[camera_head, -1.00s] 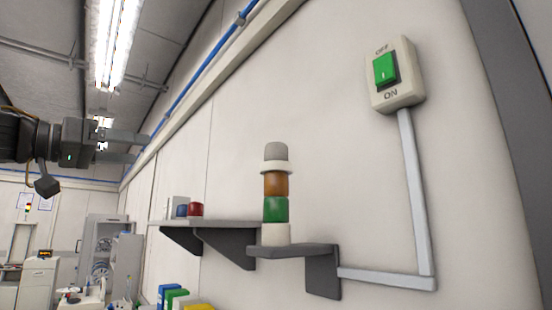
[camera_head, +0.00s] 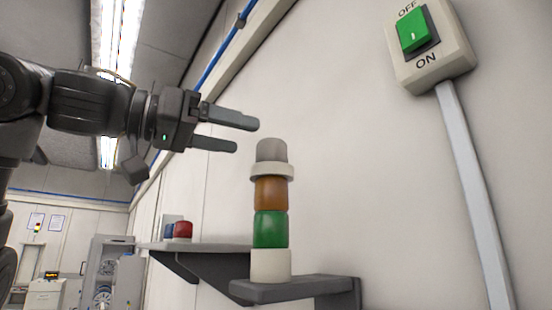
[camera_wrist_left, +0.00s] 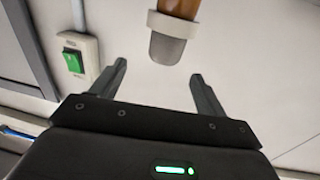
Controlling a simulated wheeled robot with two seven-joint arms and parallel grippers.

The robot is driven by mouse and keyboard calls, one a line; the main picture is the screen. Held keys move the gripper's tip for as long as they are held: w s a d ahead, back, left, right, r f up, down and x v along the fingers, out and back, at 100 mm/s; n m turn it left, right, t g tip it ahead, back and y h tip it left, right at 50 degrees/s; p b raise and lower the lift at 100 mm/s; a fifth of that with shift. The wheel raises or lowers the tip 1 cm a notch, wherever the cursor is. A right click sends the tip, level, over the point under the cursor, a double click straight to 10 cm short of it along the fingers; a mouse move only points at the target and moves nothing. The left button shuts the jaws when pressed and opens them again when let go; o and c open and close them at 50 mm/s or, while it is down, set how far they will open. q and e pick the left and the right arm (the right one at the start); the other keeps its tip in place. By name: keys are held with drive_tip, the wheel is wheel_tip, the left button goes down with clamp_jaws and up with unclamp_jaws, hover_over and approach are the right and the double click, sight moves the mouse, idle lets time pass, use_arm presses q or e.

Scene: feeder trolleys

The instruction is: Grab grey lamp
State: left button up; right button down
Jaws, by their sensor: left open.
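The grey lamp (camera_head: 271,150) is the top piece of a light stack, above a white ring, an orange lamp (camera_head: 271,192), a green lamp (camera_head: 270,229) and a white base. The stack stands upright on a dark grey shelf (camera_head: 300,289). My left gripper (camera_head: 248,134) is open and empty, up and to the left of the grey lamp in the head view. In the left wrist view the grey lamp (camera_wrist_left: 168,48) shows beyond the fingertips of the left gripper (camera_wrist_left: 160,72), roughly between their lines. No contact shows. My right gripper is in neither view.
A switch box (camera_head: 430,45) with a green rocker is on the wall at the upper right, with a grey conduit (camera_head: 475,190) below it. The wall around the stack is bare.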

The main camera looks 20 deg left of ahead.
sight(281, 150)
use_arm(q)
drive_tip(key=p+x, duration=0.1)
drive_tip(key=x, duration=0.1)
drive_tip(key=p+x, duration=0.1)
drive_tip(key=x, duration=0.2)
drive_tip(key=shift+w+a+r, duration=0.1)
drive_tip(key=shift+w, duration=0.25)
drive_tip(key=p+x, duration=0.1)
drive_tip(key=x, duration=0.1)
drive_tip(key=p+x, duration=0.2)
drive_tip(key=shift+w+f, duration=0.25)
drive_tip(key=shift+f, duration=0.1)
drive_tip(key=shift+s, duration=0.2)
drive_tip(key=shift+c, duration=1.1)
drive_tip(key=shift+w, duration=0.1)
drive_tip(key=c, duration=0.8)
drive_tip(key=shift+c, duration=0.2)
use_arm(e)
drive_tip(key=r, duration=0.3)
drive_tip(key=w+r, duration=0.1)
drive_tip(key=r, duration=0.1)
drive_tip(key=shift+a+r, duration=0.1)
